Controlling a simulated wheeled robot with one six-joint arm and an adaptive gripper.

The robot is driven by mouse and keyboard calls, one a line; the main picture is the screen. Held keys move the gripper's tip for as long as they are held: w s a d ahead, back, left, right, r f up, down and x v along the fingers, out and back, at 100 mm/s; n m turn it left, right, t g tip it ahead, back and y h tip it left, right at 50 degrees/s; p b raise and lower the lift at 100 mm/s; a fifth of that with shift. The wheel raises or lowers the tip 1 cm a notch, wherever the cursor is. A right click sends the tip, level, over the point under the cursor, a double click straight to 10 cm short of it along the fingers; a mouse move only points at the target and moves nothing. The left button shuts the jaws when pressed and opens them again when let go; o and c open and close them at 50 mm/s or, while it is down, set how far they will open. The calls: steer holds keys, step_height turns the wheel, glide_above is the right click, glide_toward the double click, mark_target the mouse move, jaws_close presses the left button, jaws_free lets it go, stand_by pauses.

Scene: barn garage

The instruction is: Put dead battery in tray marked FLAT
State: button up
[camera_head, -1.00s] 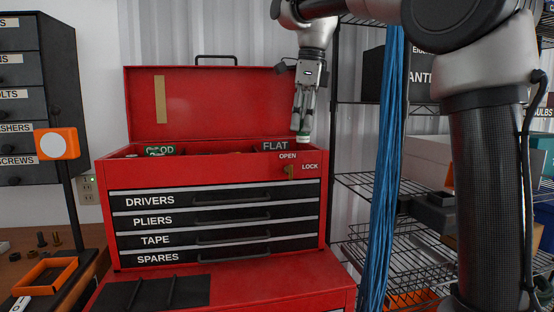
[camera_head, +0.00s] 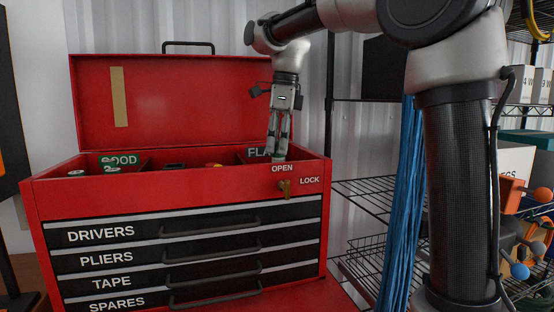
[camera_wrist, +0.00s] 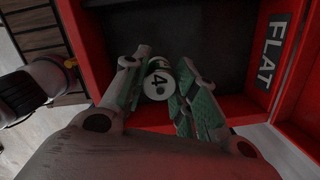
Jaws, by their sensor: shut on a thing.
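My gripper (camera_head: 278,155) reaches down into the open top of the red toolbox (camera_head: 190,184), at its right end by the FLAT label (camera_head: 258,153). In the wrist view my gripper (camera_wrist: 162,98) is shut on a green and white battery (camera_wrist: 158,84) with a 4 on its end. The battery is over the dark floor of the FLAT tray (camera_wrist: 225,62), whose label (camera_wrist: 268,50) shows at the right. I cannot tell whether the battery touches the floor. In the head view the front wall hides it. The GOOD tray's label (camera_head: 119,160) is at the left end.
The raised lid (camera_head: 190,105) stands behind the trays. A lock key (camera_head: 285,187) sticks out of the front below my gripper. Blue hanging cables (camera_head: 402,215) and wire shelves (camera_head: 365,200) are on the right. The middle compartment holds small items (camera_head: 213,165).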

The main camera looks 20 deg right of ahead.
mark_target(278, 157)
steer(key=shift+f, duration=1.95)
steer(key=o, duration=1.1)
steer(key=shift+f, duration=0.15)
steer(key=r, duration=0.4)
steer(key=d+r, duration=0.1)
steer(key=r, duration=0.7)
steer(key=shift+s+d+r, duration=0.15)
steer(key=shift+s+d, duration=0.05)
steer(key=shift+s, duration=0.15)
